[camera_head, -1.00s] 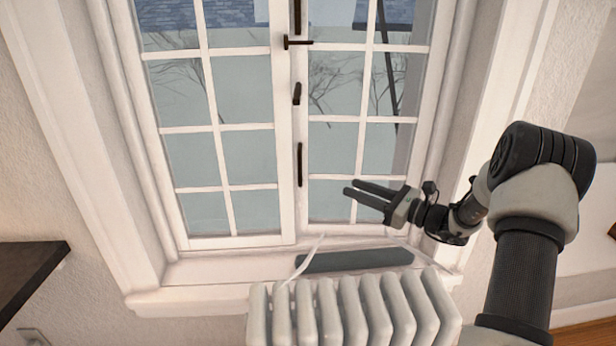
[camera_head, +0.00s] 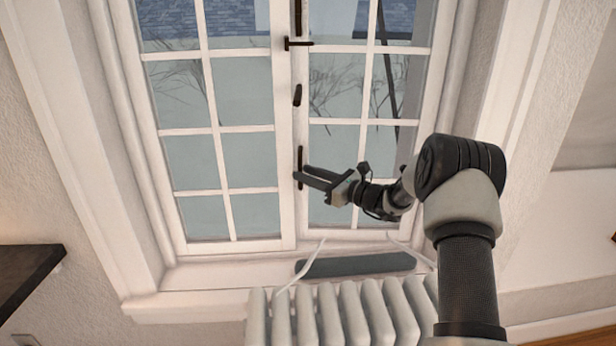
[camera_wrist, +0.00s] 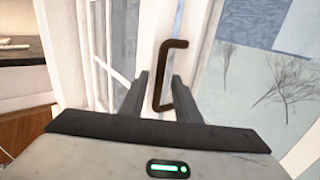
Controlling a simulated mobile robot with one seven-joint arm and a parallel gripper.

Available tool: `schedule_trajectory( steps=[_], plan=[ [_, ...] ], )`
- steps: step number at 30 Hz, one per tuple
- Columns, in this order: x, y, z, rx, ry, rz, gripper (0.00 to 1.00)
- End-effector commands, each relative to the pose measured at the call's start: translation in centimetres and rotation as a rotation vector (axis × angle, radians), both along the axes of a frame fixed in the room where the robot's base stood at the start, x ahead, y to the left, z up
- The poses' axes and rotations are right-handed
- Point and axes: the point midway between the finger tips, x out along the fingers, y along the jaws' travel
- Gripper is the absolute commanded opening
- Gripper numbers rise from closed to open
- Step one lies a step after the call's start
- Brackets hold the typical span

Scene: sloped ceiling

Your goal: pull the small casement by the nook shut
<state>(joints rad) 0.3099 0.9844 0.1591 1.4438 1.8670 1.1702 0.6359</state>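The casement window (camera_head: 290,220) has two white leaves with several panes each and dark hardware along the middle. A dark bar handle (camera_head: 299,165) is low on the middle stile. It also shows in the wrist view as a brown bracket-shaped bar (camera_wrist: 160,78) on a white stile. My gripper (camera_head: 301,172) is at this handle, coming from the right. In the wrist view my gripper (camera_wrist: 160,82) is open, with one finger on each side of the bar in the picture. I cannot tell whether either finger touches it, or how far the leaf stands open.
A white radiator (camera_head: 350,312) stands below the window. A dark grey slab (camera_head: 357,264) and pale strips lie on the sill (camera_head: 190,303). A dark shelf (camera_head: 25,272) is at the left edge. Sloping white trim frames both sides.

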Motion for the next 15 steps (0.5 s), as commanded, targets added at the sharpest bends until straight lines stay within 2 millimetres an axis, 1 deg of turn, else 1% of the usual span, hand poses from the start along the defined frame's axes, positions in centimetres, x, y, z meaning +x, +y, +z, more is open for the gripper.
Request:
schedule_trajectory(
  steps=[7,8,12,13,15],
  plan=[
    [0.05,0.06,-0.03,-0.001,0.001,0.0,0.29],
    [0.05,0.06,-0.03,-0.001,0.001,0.0,0.26],
    [0.04,0.05,-0.04,-0.001,0.001,0.0,0.02],
    [0.04,0.05,-0.04,-0.001,0.001,0.0,0.0],
    [0.03,0.04,-0.04,-0.001,0.001,0.0,0.0]
  ],
)
